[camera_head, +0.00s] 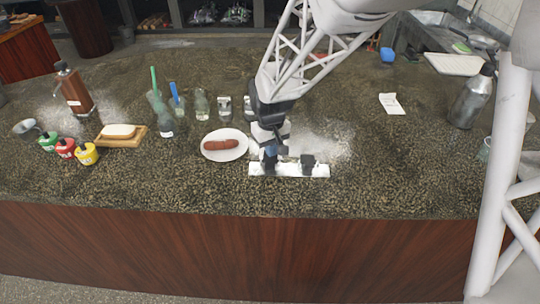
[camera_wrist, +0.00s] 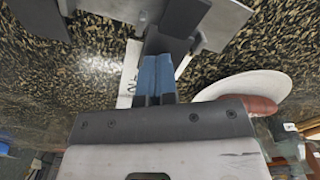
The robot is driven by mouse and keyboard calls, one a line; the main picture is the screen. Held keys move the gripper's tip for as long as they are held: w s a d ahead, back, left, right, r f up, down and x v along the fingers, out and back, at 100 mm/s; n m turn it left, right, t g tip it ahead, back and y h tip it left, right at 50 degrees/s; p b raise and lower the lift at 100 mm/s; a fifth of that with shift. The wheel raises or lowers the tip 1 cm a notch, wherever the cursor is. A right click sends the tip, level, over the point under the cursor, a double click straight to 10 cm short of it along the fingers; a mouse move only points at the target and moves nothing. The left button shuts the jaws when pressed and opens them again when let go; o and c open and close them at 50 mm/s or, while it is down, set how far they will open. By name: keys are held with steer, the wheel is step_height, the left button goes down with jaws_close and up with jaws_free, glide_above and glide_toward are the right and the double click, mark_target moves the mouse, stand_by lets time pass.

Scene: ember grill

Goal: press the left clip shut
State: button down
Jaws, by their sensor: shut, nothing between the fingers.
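A white board (camera_head: 290,170) lies near the counter's front edge and bears two dark clips. The right clip (camera_head: 307,161) stands clear of my arm. The left clip (camera_head: 267,166) is partly hidden by my gripper (camera_head: 270,156), which points down at it. In the wrist view, my gripper (camera_wrist: 156,68) has its blue fingers together and empty, with their tips close to a dark grey clip part (camera_wrist: 185,16). I cannot tell whether they touch it or whether the left clip is open. A strip of the white board (camera_wrist: 129,75) with dark lettering shows beside the fingers.
A white plate (camera_head: 238,153) with a sausage (camera_head: 221,145) lies just left of the board.

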stand_by(0.4)
steer(key=shift+r, duration=2.95)
steer(key=shift+d, duration=0.1)
steer(key=shift+s+d+r, duration=0.15)
steer(key=shift+d+r, duration=0.05)
steer(key=shift+r, duration=0.05)
steer(key=s+d+r+m+t, duration=0.1)
steer(key=s+d+r+m, duration=0.2)
steer(key=s+d+r, duration=0.75)
steer(key=s+d+m, duration=0.1)
steer(key=s+d, duration=0.4)
steer(key=s, duration=0.3)
steer(key=s+d+m+t, duration=0.1)
steer(key=s+d+m, duration=0.1)
steer(key=s+d, duration=0.2)
steer(key=shift+s+d+r+t, duration=0.3)
steer(key=shift+s+d+r, duration=0.1)
steer(key=shift+s, duration=1.45)
